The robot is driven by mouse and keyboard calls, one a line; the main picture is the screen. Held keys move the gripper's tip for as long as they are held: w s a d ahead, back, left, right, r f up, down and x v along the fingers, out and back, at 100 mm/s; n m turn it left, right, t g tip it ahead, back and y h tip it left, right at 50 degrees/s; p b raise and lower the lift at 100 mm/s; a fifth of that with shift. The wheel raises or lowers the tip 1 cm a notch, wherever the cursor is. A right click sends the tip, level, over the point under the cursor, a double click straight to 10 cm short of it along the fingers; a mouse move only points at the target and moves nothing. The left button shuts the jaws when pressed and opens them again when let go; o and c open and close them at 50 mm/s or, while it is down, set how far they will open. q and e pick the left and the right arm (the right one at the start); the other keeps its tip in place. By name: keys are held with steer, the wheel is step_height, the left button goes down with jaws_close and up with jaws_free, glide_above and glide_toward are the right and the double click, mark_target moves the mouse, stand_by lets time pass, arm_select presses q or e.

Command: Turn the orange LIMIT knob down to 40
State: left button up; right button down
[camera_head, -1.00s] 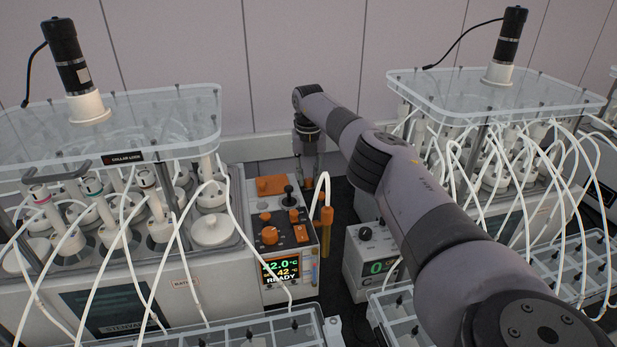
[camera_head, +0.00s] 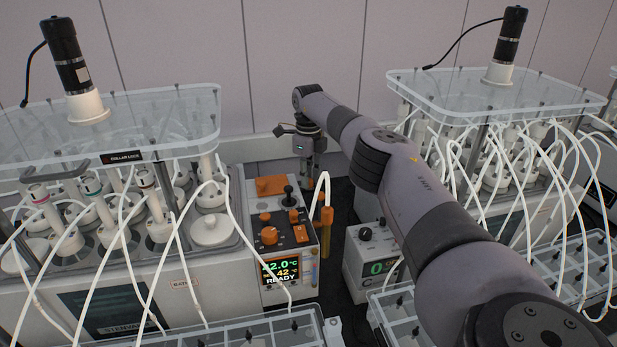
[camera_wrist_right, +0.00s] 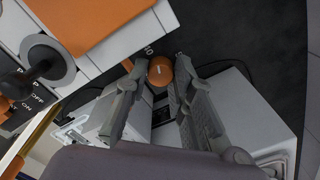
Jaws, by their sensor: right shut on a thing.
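The orange LIMIT knob (camera_wrist_right: 161,72), round with a pale line on its face, sits between the fingertips of my right gripper (camera_wrist_right: 158,82) in the wrist view. Small white numbers are printed beside it, one apparently 40; the exact pointer reading is unclear. My right gripper is shut on the knob. In the head view my right gripper (camera_head: 312,172) points down behind the control box (camera_head: 289,222), and the knob is not discernible there. The box's display (camera_head: 280,269) reads 42.0 °C, 42 and READY. My left gripper is out of view.
A smaller white unit (camera_head: 368,258) stands right, below my arm. Hoses hang around both reactors.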

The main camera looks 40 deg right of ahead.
steer(key=shift+w+r+n, duration=0.1)
steer(key=shift+r+n, duration=0.05)
steer(key=shift+n, duration=1.95)
steer(key=c, duration=1.4)
jaws_free()
steer(key=shift+o, duration=0.2)
step_height(320, 180, up, 12)
